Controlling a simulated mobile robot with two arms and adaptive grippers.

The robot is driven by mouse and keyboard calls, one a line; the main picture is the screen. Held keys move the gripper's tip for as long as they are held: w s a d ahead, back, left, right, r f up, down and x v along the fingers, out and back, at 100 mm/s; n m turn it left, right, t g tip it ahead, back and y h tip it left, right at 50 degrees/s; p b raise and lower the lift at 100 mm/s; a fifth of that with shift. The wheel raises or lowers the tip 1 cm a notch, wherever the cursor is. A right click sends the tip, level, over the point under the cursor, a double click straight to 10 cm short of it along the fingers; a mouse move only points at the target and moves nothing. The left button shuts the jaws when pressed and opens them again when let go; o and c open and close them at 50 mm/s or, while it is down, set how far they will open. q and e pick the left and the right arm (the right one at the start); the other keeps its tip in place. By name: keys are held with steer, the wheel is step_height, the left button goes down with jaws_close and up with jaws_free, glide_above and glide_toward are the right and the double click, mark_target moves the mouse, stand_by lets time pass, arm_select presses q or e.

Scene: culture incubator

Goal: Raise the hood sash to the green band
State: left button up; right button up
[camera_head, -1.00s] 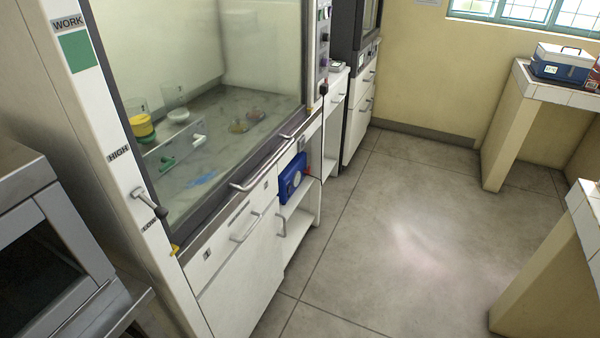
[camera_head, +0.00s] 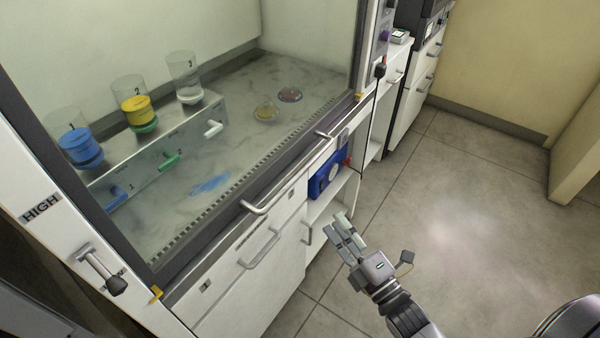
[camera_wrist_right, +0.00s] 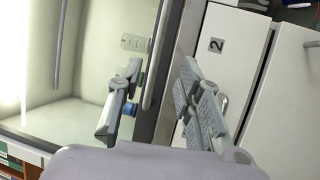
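The hood's glass sash (camera_head: 200,130) is down, its dark bottom rail near the front edge of the worktop. A pale bar handle (camera_head: 258,208) runs along the sash's lower front; it also shows in the wrist view (camera_wrist_right: 151,88). My right gripper (camera_head: 340,228) is in front of the hood's cabinets, below and right of the handle, apart from it. In the wrist view its two fingers (camera_wrist_right: 155,98) are spread with nothing held between them. The green band is out of view; the HIGH label (camera_head: 40,208) shows on the left post. My left gripper is not in view.
Behind the glass stand cylinders with blue (camera_head: 80,146), yellow (camera_head: 137,108) and white contents, plus a valve panel (camera_head: 160,165) and two dishes. A lever (camera_head: 100,270) sits on the left post. A blue box (camera_head: 328,175) is on the shelf below. Floor at right is clear.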

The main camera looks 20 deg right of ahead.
glide_toward(300, 171)
steer(key=x, duration=0.3)
steer(key=p+x, duration=0.1)
steer(key=x, duration=0.2)
steer(key=p+x, duration=0.1)
steer(key=x, duration=0.3)
steer(key=shift+f, duration=0.4)
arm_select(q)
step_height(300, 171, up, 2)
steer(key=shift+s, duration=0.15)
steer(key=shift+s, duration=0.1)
arm_select(e)
jaws_close()
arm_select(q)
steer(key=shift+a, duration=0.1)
